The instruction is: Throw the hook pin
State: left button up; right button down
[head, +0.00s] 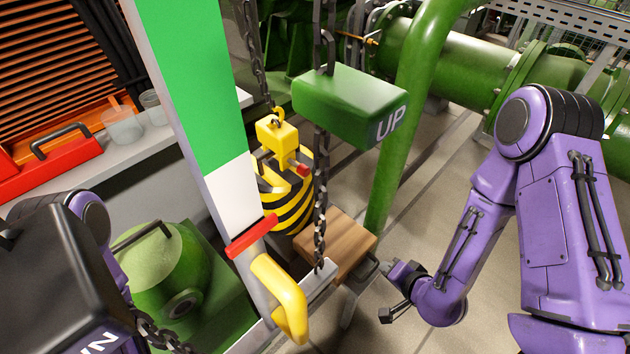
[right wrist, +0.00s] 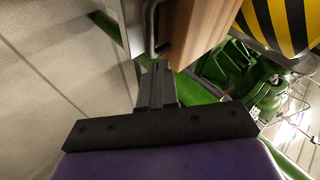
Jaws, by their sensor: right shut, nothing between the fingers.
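The yellow hook block (head: 277,135) hangs on a chain above a yellow-and-black striped load (head: 285,200). A short pin with a red end (head: 303,170), apparently the hook pin, sticks out from the block's lower right. My right gripper (head: 388,268) is low, to the right of and below the pin, well apart from it. In the right wrist view its fingers (right wrist: 157,85) are shut and empty, close to the dark handle (right wrist: 152,28) of a wooden-fronted drawer or box (right wrist: 190,30); I cannot tell whether they touch. My left gripper is out of view; part of its arm shows behind a black block.
A green block marked UP (head: 350,105) hangs on chains right of the hook. A black block (head: 55,285) fills the lower left. A green-and-white post (head: 190,90) with a yellow handle (head: 283,295) stands in front. A green pipe (head: 400,120) rises behind. Floor at right is clear.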

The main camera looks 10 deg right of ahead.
jog(key=w+a+r+m+t+y+b, duration=0.25)
jog(key=w+a+r+t+y, duration=0.2)
jog(key=w+r, duration=0.3)
jog(key=n+t+y+b, duration=0.1)
jog(key=t+y+b, duration=0.1)
jog(key=y, duration=0.2)
send_near(308, 173)
jog(key=p+x, duration=0.1)
jog(key=x, duration=0.5)
jog(key=shift+s, duration=0.1)
jog(key=shift+w+a, duration=0.35)
jog(key=shift+w, duration=0.05)
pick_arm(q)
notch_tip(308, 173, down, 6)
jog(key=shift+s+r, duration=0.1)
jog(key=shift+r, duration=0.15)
